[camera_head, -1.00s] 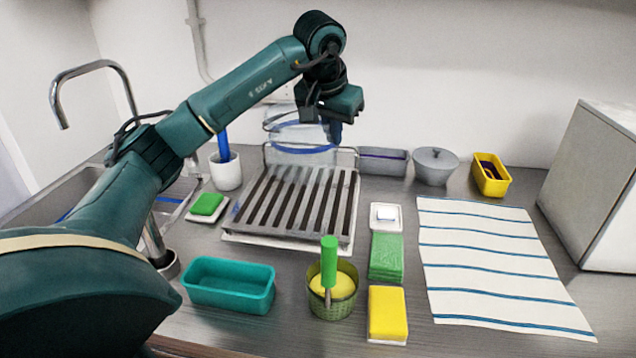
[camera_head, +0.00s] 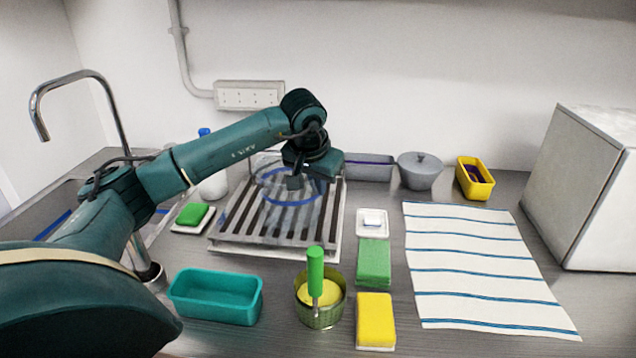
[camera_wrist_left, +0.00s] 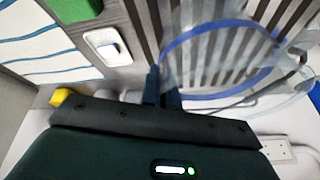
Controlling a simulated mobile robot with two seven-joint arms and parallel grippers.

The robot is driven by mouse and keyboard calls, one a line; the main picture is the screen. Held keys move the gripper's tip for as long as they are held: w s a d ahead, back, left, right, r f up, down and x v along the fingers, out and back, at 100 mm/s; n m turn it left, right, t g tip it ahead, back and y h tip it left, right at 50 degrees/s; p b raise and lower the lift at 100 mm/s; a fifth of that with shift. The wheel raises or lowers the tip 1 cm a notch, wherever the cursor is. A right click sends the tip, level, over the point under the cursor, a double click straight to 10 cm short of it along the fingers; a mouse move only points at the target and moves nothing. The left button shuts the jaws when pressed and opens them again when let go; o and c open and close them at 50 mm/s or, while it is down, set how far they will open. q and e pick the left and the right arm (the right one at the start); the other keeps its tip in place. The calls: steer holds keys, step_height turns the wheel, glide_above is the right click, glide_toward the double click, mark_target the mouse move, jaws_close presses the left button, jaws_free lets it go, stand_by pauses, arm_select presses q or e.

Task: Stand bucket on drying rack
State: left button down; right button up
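The bucket (camera_head: 290,222) is clear, with a blue rim, and looks upright over the slats of the drying rack (camera_head: 232,232). I cannot tell whether its base touches the slats. My left gripper (camera_head: 296,184) is at the bucket's rim, reaching from above. In the left wrist view the fingers (camera_wrist_left: 162,90) are close together at the bucket's edge, and the blue rim (camera_wrist_left: 212,28) curves away to the right. The slats show through the bucket's clear wall. The arm hides part of the rack's back. My right gripper is not in view.
Around the rack are a green sponge (camera_head: 192,214) on a dish, a white cup (camera_head: 213,186), a white soap dish (camera_head: 372,230) and a grey lidded pot (camera_head: 420,174). A striped towel (camera_head: 480,260) lies right.

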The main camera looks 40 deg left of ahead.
arm_select(q)
steer(key=shift+f, duration=0.2)
steer(key=c, duration=1.7)
jaws_free()
steer(key=shift+r, duration=0.1)
steer(key=shift+r, duration=0.25)
steer(key=v, duration=1.1)
steer(key=shift+s+d+r, duration=0.15)
steer(key=shift+s+r, duration=0.1)
steer(key=shift+r, duration=0.1)
steer(key=shift+f, duration=0.1)
